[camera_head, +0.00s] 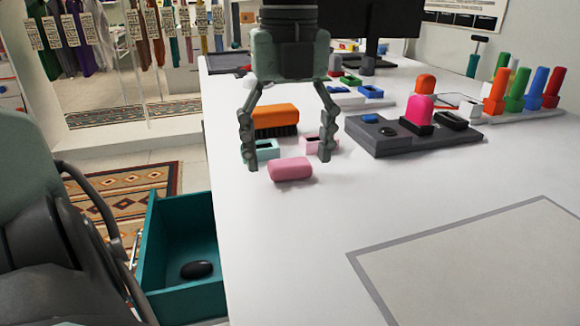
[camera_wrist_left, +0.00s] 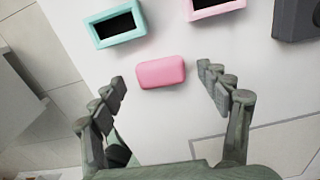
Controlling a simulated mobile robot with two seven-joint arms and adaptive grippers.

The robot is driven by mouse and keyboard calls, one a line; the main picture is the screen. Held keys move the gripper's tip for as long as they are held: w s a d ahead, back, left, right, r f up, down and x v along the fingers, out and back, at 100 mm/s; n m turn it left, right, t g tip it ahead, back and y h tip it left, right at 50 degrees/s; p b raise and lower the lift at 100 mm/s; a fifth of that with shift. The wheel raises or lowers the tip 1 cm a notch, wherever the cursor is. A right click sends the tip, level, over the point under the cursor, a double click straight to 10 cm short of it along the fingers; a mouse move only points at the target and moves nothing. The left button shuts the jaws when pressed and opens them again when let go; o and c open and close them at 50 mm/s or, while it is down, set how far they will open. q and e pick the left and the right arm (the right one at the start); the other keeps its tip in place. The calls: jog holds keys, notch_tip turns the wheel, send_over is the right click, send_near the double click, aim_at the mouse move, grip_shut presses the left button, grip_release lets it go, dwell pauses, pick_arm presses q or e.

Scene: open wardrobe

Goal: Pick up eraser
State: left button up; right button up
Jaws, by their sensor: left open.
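A pink eraser (camera_head: 291,169), a rounded block, lies on the white table. It also shows in the left wrist view (camera_wrist_left: 161,73). My left gripper (camera_head: 288,165) is open, with its fingers pointing down on either side of the eraser. In the left wrist view the left gripper (camera_wrist_left: 162,88) has the eraser between and slightly beyond its fingertips, with gaps on both sides. I cannot see the fingers touching it. My right gripper is not in view.
Behind the eraser are a teal holder (camera_head: 262,150), a pink holder (camera_wrist_left: 217,8) and an orange brush (camera_head: 275,117). A grey tray (camera_head: 400,140) with blocks stands to the right. An open teal drawer (camera_head: 150,262) holds a dark oval object (camera_head: 197,269). The table's front is clear.

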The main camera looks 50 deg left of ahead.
pick_arm(q)
jog(key=shift+f, duration=0.3)
jog(key=c, duration=1.1)
